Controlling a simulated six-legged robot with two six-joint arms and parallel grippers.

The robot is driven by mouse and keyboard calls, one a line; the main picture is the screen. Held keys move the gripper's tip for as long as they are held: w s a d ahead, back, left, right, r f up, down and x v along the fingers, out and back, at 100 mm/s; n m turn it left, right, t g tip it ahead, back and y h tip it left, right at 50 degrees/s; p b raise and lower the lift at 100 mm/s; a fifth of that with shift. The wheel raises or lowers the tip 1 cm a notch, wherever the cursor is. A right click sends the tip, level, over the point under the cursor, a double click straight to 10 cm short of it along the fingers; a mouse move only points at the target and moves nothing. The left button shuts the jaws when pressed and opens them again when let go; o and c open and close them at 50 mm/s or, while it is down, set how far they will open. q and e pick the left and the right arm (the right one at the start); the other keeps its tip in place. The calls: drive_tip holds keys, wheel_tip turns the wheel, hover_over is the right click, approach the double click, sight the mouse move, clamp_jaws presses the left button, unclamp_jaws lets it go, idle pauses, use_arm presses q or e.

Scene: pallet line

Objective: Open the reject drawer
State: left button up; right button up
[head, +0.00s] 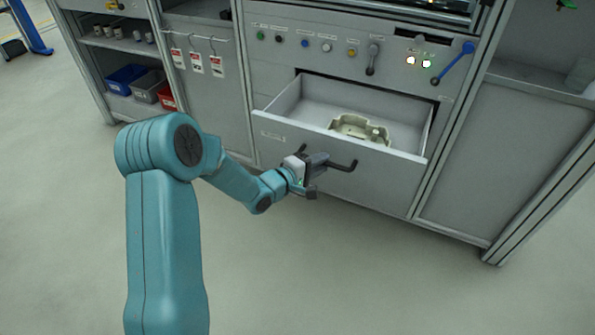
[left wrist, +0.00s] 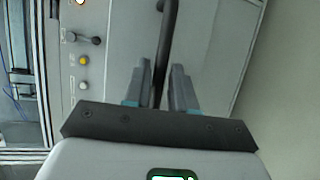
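The reject drawer (head: 290,137) is pulled out from the grey cabinet front in the head view, its inside visible from above. A pale beige cast part (head: 360,129) lies inside it. The drawer's dark bar handle (head: 343,166) runs across its front. My left gripper (head: 318,163) is at the handle. In the left wrist view my left gripper's two fingers (left wrist: 162,88) lie on either side of the dark handle bar (left wrist: 168,38), close against it. Part of the handle is hidden behind the gripper. My right gripper is in neither view.
Above the drawer is a panel with several coloured buttons (head: 305,44), a grey lever (head: 373,58) and a blue lever (head: 454,62). Red-and-white tags (head: 197,62) hang at the left. Bins (head: 127,79) stand on a lower shelf. The floor in front is clear.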

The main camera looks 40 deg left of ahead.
use_arm(q)
drive_tip(key=p+v, duration=0.3)
drive_tip(key=v, duration=1.1)
drive_tip(key=shift+s, duration=0.3)
drive_tip(key=shift+a, duration=0.1)
